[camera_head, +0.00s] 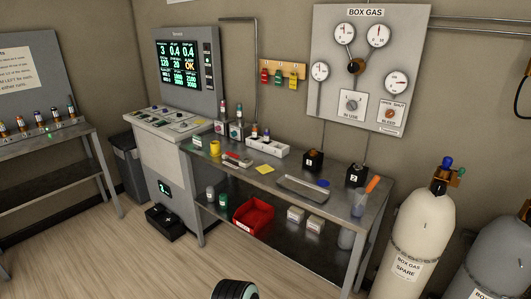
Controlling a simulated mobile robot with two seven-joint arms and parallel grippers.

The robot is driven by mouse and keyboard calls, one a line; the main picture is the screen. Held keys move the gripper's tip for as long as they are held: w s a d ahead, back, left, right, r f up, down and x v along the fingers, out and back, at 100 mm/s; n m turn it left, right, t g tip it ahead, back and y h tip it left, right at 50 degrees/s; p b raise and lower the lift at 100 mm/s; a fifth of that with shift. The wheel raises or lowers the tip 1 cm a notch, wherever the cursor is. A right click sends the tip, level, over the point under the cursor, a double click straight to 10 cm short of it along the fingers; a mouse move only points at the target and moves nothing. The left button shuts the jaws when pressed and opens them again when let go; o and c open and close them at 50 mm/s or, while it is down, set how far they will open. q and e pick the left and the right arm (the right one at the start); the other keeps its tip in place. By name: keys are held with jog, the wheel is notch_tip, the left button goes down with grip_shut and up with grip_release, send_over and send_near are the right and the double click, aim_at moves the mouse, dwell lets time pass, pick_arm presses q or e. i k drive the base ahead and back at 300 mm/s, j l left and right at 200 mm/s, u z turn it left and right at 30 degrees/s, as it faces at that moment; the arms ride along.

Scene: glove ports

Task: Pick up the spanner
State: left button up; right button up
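I cannot make out a spanner for certain in the head view. A small red and grey item (237,160) lies on the metal bench (270,182), too small to identify. A shallow metal tray (303,188) lies on the bench further right; I cannot tell whether anything is in it.
A red bin (254,216) and white boxes (305,219) stand on the lower shelf. Gas cylinders (419,225) stand right of the bench, a console (165,150) to its left. A side table (45,150) is at far left. The wooden floor in front is mostly clear.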

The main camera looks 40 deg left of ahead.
aim_at(243, 159)
jog(key=i+j+z, duration=0.1)
jog(key=j+z, duration=0.2)
jog(key=j, duration=0.2)
jog(key=j+z, duration=0.25)
jog(key=j, duration=0.3)
jog(key=j+z, duration=0.35)
jog(key=j, duration=1.3)
jog(key=k+j, duration=0.15)
jog(key=j, duration=0.4)
jog(key=j+z, duration=0.1)
jog(key=j, duration=0.45)
jog(key=k+j, duration=0.15)
jog(key=j, duration=0.4)
